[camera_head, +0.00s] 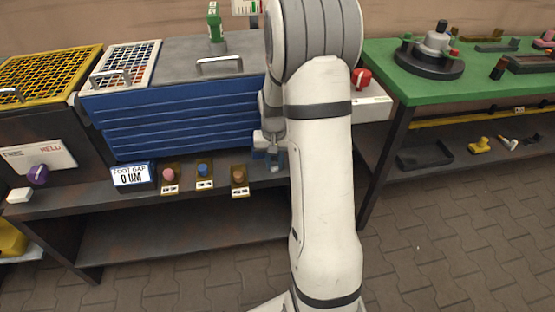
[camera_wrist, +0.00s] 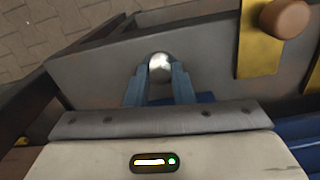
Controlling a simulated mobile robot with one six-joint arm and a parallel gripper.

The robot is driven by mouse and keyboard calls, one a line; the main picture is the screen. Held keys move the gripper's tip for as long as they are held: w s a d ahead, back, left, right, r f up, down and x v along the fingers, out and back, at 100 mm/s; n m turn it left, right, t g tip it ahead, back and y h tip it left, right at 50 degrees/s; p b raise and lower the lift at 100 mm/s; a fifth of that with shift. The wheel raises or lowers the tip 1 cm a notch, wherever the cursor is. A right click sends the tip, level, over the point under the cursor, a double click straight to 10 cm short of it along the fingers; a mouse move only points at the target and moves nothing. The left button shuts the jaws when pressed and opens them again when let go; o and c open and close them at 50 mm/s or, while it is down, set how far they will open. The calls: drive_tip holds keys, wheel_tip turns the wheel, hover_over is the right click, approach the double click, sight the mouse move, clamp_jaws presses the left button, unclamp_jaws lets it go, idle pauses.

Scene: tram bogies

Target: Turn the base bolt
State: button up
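A shiny silver round bolt head (camera_wrist: 160,67), which looks like the base bolt, sits on a dark grey surface in the wrist view. My gripper (camera_wrist: 161,76) points at it, with one blue finger on each side of the bolt head. The gap between the fingers is about as wide as the head, and I cannot tell whether they touch it. In the head view my gripper (camera_head: 274,158) is low at the right end of the blue ribbed unit (camera_head: 180,122), partly behind my arm. The bolt is hidden there.
A foot gap display (camera_head: 131,175) reads 0 UM. Pink (camera_head: 168,174), blue (camera_head: 203,169) and orange-brown (camera_head: 239,176) knobs line the bench front. The orange-brown knob (camera_wrist: 285,18) is close to my gripper in the wrist view. A green-topped bench (camera_head: 400,85) stands right.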

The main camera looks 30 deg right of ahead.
clamp_jaws()
drive_tip(key=shift+n+p, duration=0.3)
drive_tip(key=shift+n, duration=0.2)
drive_tip(key=o, duration=0.6)
unclamp_jaws()
drive_tip(key=shift+c, duration=0.2)
